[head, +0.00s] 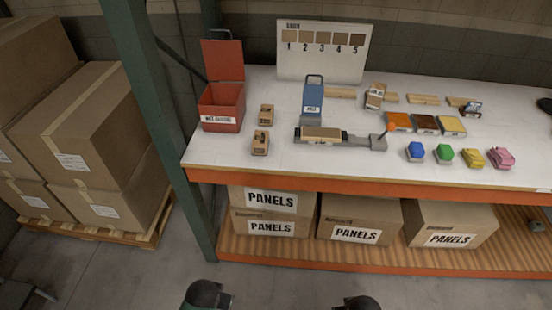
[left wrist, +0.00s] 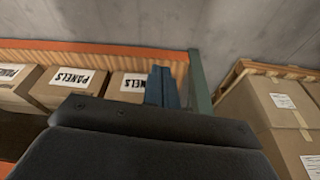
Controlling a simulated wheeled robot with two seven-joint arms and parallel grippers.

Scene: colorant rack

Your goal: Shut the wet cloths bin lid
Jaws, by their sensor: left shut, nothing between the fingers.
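The red wet cloths bin (head: 221,103) stands at the left end of the white worktop, with a white label on its front. Its lid (head: 223,60) is open and stands upright at the back of the bin. My left gripper (left wrist: 161,70) shows in the left wrist view with its two blue-grey fingers shut together and empty. It is away from the bin, and the bin is not in that view. In the head view only dark parts of my arms show at the bottom edge. My right gripper is not in view.
A green rack post (head: 158,110) rises just left of the bin. A blue container (head: 313,98) and wooden blocks (head: 261,142) stand right of the bin. The worktop's orange front edge (head: 350,187) runs above panel boxes (head: 357,220). Cartons (head: 95,140) are stacked at left.

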